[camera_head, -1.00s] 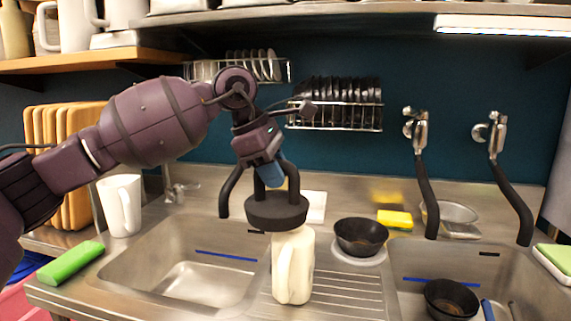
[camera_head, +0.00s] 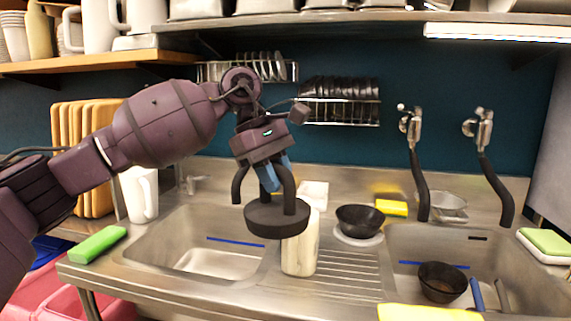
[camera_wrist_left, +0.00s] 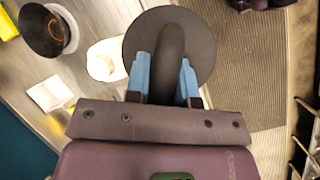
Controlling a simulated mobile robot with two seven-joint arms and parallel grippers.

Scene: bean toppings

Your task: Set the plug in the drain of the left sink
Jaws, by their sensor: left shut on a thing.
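My left gripper (camera_head: 270,176) is shut on the handle of the plug, a dark round disc (camera_head: 276,219). It holds the plug in the air, with the disc flat below the fingers. In the left wrist view the blue fingertips (camera_wrist_left: 164,78) sit on both sides of the handle, and the disc (camera_wrist_left: 204,55) shows beyond them. In the head view the plug overlaps the right edge of the left sink (camera_head: 178,248) and the top of a cream pitcher. I cannot make out the drain in the left sink. My right gripper is not in view.
The cream pitcher (camera_head: 300,254) stands on the ribbed drainboard (camera_head: 345,268), close to the plug. A black bowl (camera_head: 359,220) is behind it. Another bowl (camera_head: 442,281) is in the right sink. A green sponge (camera_head: 98,243) and white mug (camera_head: 141,194) stand left. The left sink looks empty.

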